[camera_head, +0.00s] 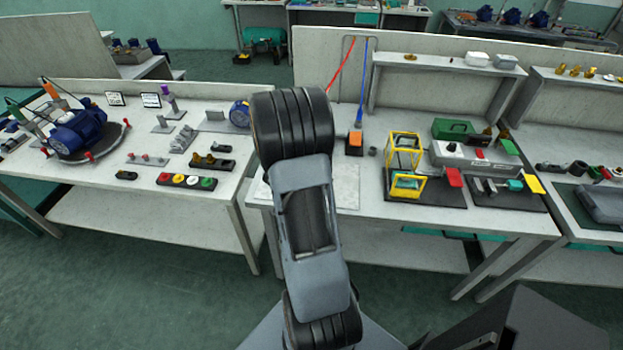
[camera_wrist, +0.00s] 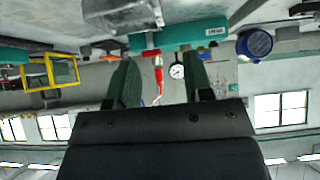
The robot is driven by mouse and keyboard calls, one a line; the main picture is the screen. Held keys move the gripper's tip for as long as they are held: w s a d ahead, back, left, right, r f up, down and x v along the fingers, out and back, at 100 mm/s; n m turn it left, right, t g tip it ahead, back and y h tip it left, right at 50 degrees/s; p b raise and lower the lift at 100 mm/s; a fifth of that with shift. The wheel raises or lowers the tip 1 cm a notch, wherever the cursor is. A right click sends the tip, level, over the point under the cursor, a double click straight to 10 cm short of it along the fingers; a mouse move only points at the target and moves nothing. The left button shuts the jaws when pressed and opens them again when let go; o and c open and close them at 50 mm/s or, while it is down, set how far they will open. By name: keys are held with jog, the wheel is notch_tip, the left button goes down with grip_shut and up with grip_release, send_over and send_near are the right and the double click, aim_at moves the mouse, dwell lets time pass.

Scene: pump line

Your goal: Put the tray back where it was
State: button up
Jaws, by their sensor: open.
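I cannot pick out a tray for certain in either view. A grey, low, rounded piece (camera_head: 603,204) lies on a dark green mat at the right edge of the head view, partly cut off. A pale flat sheet (camera_head: 345,187) lies on the middle bench, partly hidden by my arm. My gripper (camera_wrist: 160,75) is open in the wrist view, with nothing between its fingers at close range. A red-handled part (camera_wrist: 158,75) and a round gauge (camera_wrist: 177,71) show beyond them. My gripper is hidden in the head view.
The left bench (camera_head: 120,187) holds a blue motor (camera_head: 80,131) and a row of coloured buttons (camera_head: 187,181). A raised shelf (camera_head: 440,66) stands behind. Floor is clear in front.

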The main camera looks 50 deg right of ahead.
jog(key=b+x, duration=0.1)
jog(key=x, duration=0.6)
jog(key=shift+s+x, duration=0.2)
jog(key=shift+x, duration=2.5)
jog(key=shift+f, duration=0.1)
jog(key=shift+c, duration=0.2)
grip_shut()
